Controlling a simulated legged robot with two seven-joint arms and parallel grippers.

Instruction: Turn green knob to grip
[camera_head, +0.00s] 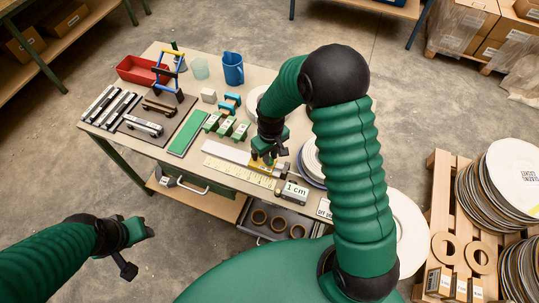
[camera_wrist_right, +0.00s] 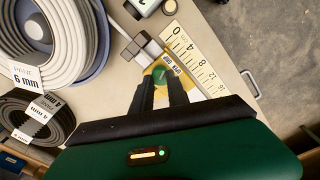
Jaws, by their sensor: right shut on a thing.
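The green knob (camera_wrist_right: 161,74) sits on a yellow base in the right wrist view, beside a small white label reading OPEN and GRIP. My right gripper (camera_wrist_right: 161,87) has its two dark fingers on either side of the knob and is shut on it. In the head view my right gripper (camera_head: 266,157) reaches down over the yellow part (camera_head: 256,166) at the front of the table, and hides the knob there. My left gripper (camera_head: 139,250) is open and empty, off the table at the lower left.
A yellow ruler (camera_wrist_right: 204,63) lies beside the knob. A grey block marked 1 cm (camera_head: 291,191) is at the table's front edge. Green blocks (camera_head: 226,126), a green strip (camera_head: 188,132) and a blue jug (camera_head: 233,68) are farther left.

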